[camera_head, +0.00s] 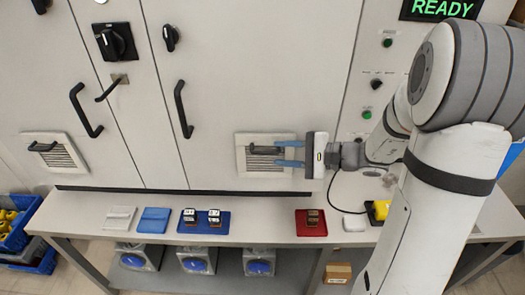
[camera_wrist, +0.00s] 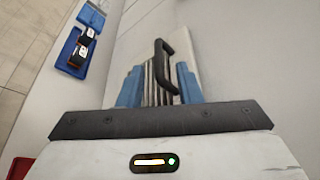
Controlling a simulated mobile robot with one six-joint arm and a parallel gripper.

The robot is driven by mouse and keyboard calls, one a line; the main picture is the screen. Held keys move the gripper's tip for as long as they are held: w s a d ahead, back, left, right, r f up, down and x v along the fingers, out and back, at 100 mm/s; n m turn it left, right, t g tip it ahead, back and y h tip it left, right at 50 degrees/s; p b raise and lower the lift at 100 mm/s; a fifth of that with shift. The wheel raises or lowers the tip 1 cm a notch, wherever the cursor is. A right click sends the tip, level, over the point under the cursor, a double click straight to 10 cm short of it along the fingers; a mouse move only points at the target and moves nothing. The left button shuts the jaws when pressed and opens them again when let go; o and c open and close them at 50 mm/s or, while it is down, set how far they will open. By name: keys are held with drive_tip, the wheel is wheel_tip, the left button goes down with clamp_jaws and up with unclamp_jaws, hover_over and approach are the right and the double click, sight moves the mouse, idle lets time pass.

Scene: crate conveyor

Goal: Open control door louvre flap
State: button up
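The louvre flap (camera_head: 266,164) on the right cabinet door is a pale square panel with slats and a black handle (camera_head: 264,150). It looks closed against the door. My gripper (camera_head: 277,153) is in front of it, its two blue fingers pointing at the handle from the right. In the wrist view, the fingers (camera_wrist: 159,85) are spread apart, with the handle (camera_wrist: 163,65) and slats showing between and beyond them. The fingers do not appear closed on the handle; whether one touches it I cannot tell.
A second louvre flap (camera_head: 54,152) is on the left door. Black door handles (camera_head: 182,110) stick out nearby. Below, a shelf (camera_head: 260,225) carries a blue tray (camera_head: 188,228) and a red tray (camera_head: 303,230) holding small dark items.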

sight(270, 153)
drive_tip(key=x, duration=0.5)
drive_tip(key=shift+s+a, duration=0.1)
drive_tip(key=shift+a, duration=0.15)
clamp_jaws()
